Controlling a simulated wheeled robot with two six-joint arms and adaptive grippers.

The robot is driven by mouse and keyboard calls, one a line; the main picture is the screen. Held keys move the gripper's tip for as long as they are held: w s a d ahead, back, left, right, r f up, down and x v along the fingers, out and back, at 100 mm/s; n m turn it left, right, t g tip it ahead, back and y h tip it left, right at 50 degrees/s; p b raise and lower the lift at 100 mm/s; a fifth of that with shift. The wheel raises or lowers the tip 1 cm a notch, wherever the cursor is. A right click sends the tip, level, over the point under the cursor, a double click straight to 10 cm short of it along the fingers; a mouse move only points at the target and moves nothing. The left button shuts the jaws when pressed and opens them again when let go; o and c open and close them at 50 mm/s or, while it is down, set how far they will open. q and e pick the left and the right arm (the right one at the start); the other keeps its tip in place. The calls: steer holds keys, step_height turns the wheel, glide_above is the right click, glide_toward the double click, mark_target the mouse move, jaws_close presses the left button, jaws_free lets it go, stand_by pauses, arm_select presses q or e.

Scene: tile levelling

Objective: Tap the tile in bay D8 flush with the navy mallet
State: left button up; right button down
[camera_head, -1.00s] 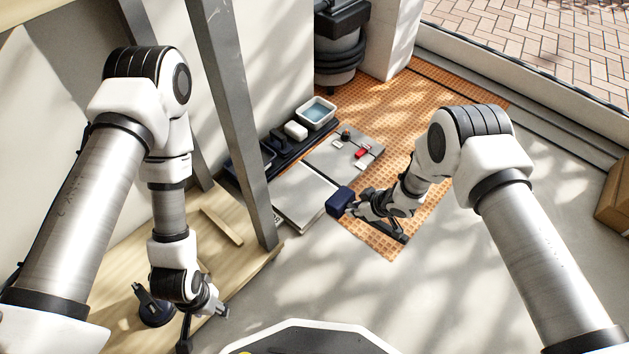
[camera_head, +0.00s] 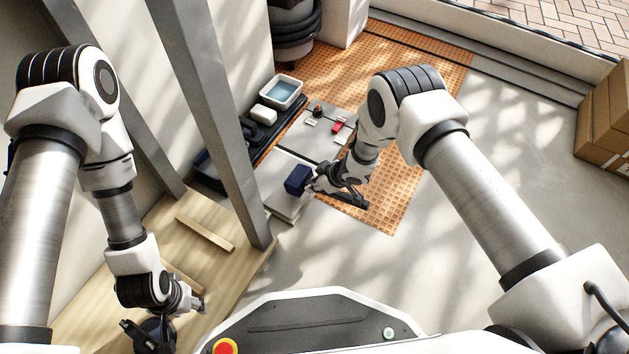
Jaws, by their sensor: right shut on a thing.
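The navy mallet's block-shaped head (camera_head: 298,179) is dark blue. My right gripper (camera_head: 321,181) is shut on the mallet, just right of the head; the handle is mostly hidden by the fingers. The head appears over the near light-grey tile (camera_head: 283,203) and hides part of it. I cannot tell whether it touches the tile. No bay label is readable, so I cannot tell which tile is D8 or how level it sits. My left gripper (camera_head: 168,322) is open and apparently empty above the wooden boards at the lower left, near a dark round object (camera_head: 160,330).
Beyond the near tile, another grey tile (camera_head: 312,143) carries a red item (camera_head: 338,125) and other small pieces. A tub of water (camera_head: 283,91) and a white block (camera_head: 263,115) stand behind. Orange matting (camera_head: 390,205) lies right; a grey post (camera_head: 215,120) rises left. Cardboard boxes (camera_head: 605,110) stand far right.

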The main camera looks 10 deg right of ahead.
steer(key=shift+f+b, duration=0.3)
steer(key=shift+f, duration=0.6)
step_height(320, 180, up, 5)
steer(key=p, duration=0.4)
steer(key=shift+f+b, duration=0.35)
steer(key=shift+f, duration=0.05)
arm_select(q)
step_height(320, 180, down, 3)
steer(key=b, duration=0.4)
steer(key=shift+r+b, duration=0.15)
steer(key=shift+b, duration=0.15)
arm_select(e)
step_height(320, 180, down, 5)
steer(key=shift+f, duration=0.15)
steer(key=shift+r+p, duration=0.6)
steer(key=shift+p, duration=0.1)
step_height(320, 180, up, 5)
steer(key=p, duration=0.4)
arm_select(q)
step_height(320, 180, up, 5)
arm_select(e)
steer(key=shift+f, duration=0.25)
steer(key=shift+r, duration=0.15)
